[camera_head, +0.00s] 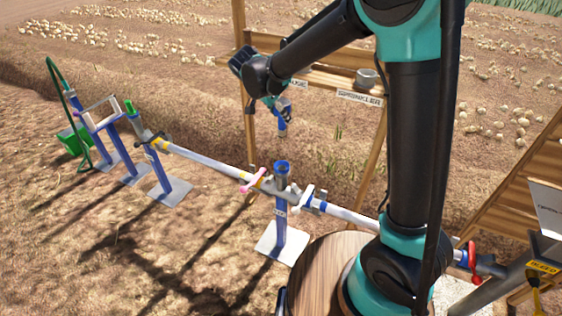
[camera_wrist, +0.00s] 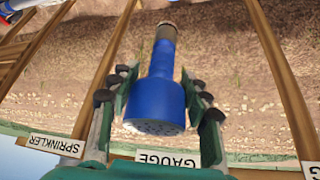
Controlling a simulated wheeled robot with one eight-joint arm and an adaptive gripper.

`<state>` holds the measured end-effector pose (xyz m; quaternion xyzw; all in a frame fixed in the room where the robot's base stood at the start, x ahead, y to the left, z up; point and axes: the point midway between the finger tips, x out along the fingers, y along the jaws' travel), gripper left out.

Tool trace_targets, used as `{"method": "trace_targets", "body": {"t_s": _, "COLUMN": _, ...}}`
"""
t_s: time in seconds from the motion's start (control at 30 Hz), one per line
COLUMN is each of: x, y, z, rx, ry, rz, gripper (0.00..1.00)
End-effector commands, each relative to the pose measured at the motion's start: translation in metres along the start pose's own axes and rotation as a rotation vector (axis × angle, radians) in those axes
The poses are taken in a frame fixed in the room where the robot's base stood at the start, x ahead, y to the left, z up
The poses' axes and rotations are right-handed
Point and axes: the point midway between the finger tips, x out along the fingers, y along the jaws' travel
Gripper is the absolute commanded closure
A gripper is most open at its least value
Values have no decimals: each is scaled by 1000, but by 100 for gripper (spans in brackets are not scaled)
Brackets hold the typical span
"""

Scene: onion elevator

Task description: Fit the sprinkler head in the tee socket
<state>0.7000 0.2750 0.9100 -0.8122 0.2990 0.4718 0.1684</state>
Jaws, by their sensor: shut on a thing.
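The sprinkler head is a blue body with a narrower neck and a grey end; it fills the middle of the wrist view (camera_wrist: 155,103). My gripper (camera_wrist: 159,76) is shut on it, with a finger on each side. In the head view my gripper (camera_head: 274,99) is in the air before the wooden rack, and the sprinkler head (camera_head: 282,127) hangs below it, narrow end down. The tee socket (camera_head: 282,169) is an upright blue-rimmed opening on the pipe line, below the sprinkler head and clearly apart from it.
A pipe line (camera_head: 205,162) on blue stands crosses the ground, with a pink-handled part (camera_head: 254,180) beside the tee. The rack shelf (camera_head: 325,82) bears GAUGE and SPRINKLER labels and a grey round part (camera_head: 367,78). A green bucket (camera_head: 74,140) stands far left.

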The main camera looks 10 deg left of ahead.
Motion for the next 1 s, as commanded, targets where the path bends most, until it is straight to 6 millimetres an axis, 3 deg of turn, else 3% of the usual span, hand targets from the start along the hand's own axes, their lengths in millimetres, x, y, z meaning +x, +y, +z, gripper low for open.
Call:
{"method": "trace_targets", "body": {"t_s": 0.5, "x": 104, "y": -1, "z": 60, "rx": 0, "ry": 0, "rz": 0, "gripper": 91}}
{"method": "trace_targets", "body": {"t_s": 1.0, "x": 146, "y": -2, "z": 84, "rx": 0, "ry": 0, "rz": 0, "gripper": 91}}
